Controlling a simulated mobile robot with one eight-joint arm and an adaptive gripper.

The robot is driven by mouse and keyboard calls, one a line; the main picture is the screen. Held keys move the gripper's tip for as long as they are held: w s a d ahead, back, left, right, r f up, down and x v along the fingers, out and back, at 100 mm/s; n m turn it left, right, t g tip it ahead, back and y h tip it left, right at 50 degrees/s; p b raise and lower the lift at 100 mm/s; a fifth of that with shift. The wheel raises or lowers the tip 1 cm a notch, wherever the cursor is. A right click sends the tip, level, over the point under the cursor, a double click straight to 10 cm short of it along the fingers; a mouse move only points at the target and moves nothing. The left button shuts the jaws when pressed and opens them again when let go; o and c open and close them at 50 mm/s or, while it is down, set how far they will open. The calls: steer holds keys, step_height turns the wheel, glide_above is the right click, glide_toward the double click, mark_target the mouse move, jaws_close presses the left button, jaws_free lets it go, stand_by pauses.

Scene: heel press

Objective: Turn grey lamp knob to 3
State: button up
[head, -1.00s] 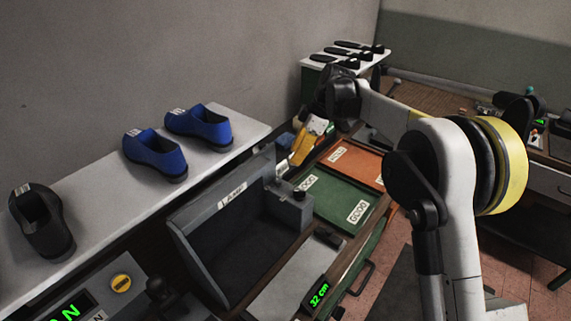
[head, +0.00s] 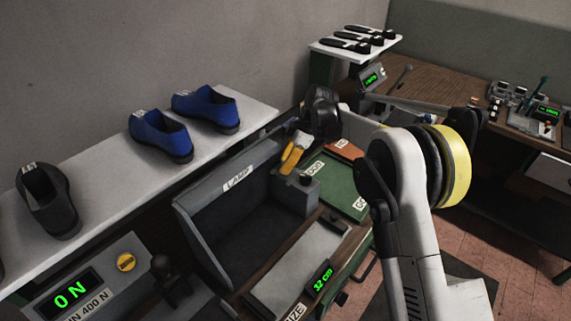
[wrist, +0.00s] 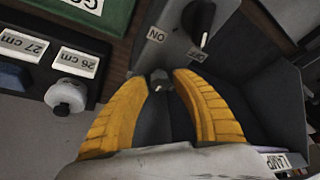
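The grey lamp box (head: 240,200), labelled LAMP, stands open-fronted in the middle of the head view. A dark knob (head: 306,180) sits on the grey block at its right end. In the wrist view the black knob (wrist: 197,18) shows at the top, with a white pointer mark, between ON and OFF labels. No 3 is legible. My gripper (head: 293,155) has yellow fingers and is above and beside this block. In the wrist view my gripper (wrist: 161,76) is open, its fingertips apart and clear of the knob. A small dark grey piece (wrist: 160,84) shows between the fingertips, its nature unclear.
Green GOOD tray (head: 345,190) and orange tray (head: 345,149) lie beyond the block. A white shelf (head: 110,190) with shoes runs along the wall. A size gauge (head: 318,278) reading 32 cm is in front. A size rack (wrist: 45,65) is at left in the wrist view.

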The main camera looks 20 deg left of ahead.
steer(key=shift+c, duration=0.2)
jaws_close()
steer(key=m+t+b, duration=0.1)
steer(key=m, duration=0.3)
steer(key=shift+s+m+t+b, duration=0.1)
steer(key=shift+m+t+b, duration=0.2)
steer(key=shift+t, duration=0.1)
steer(key=m+t, duration=0.1)
steer(key=m, duration=0.3)
steer(key=shift+b, duration=0.4)
steer(key=shift+m+t, duration=0.3)
